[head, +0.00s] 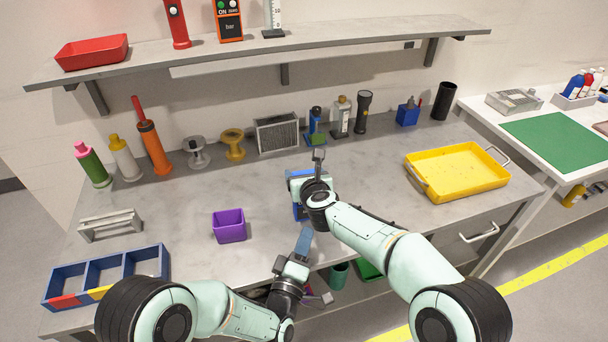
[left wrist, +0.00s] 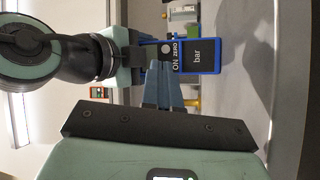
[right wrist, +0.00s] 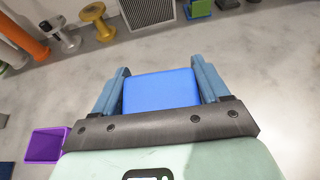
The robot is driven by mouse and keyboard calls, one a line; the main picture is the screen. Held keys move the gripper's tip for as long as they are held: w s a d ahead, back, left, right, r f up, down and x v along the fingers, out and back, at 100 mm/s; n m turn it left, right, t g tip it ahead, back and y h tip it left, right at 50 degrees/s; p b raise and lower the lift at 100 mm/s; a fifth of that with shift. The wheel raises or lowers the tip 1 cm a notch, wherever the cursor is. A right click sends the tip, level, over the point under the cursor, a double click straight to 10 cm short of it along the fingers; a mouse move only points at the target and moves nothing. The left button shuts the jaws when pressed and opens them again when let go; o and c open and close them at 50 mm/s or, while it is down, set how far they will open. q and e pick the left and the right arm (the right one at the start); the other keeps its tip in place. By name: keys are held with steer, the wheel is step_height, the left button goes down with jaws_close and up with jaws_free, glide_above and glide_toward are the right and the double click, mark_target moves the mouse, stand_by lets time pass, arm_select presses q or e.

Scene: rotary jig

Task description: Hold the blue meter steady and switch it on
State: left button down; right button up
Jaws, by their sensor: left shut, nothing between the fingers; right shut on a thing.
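The blue meter (head: 299,211) stands near the front edge of the bench, partly hidden by my right arm in the head view. My right gripper (right wrist: 160,80) is shut on it, one finger on each side of its blue case (right wrist: 160,92). The left wrist view shows the meter's dark face (left wrist: 197,55) with "bar", "ZERO" and "ON" lettering and a grey round button beside "ZERO". My left gripper (left wrist: 160,68) is shut and empty. Its fingertips lie over the spot beside "ON", hiding any button there; I cannot tell whether they touch. The head view shows this gripper (head: 304,238) just in front of the meter.
A purple bin (head: 229,226) stands left of the meter, a yellow tray (head: 427,187) to the right. Bottles and spools line the back. A blue divided bin (head: 126,264) is at the front left. Another meter, orange (head: 230,30), stands on the shelf.

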mark_target(301, 211)
arm_select(q)
steer(key=m+h, duration=0.1)
steer(key=m+g, duration=0.1)
steer(key=shift+s+d+r+m+h, duration=0.15)
steer(key=shift+r+m+h, duration=0.15)
steer(key=shift+m+h, duration=0.1)
steer(key=m, duration=0.1)
steer(key=m+g+h, duration=0.1)
steer(key=s+m+h, duration=0.1)
steer(key=shift+d+r+m+g, duration=0.15)
steer(key=shift+d+m+g, duration=0.2)
steer(key=shift+m+g, duration=0.05)
steer(key=shift+m, duration=0.4)
steer(key=shift+w+h, duration=0.1)
steer(key=shift+h, duration=0.2)
steer(key=shift+w+a, duration=0.3)
steer(key=shift+w, duration=1.05)
steer(key=shift+w+a, duration=0.3)
steer(key=shift+w, duration=1.05)
steer(key=shift+w+a, duration=0.3)
steer(key=shift+w, duration=1.05)
steer(key=shift+w, duration=0.1)
steer(key=shift+w+a, duration=0.1)
steer(key=shift+w, duration=0.25)
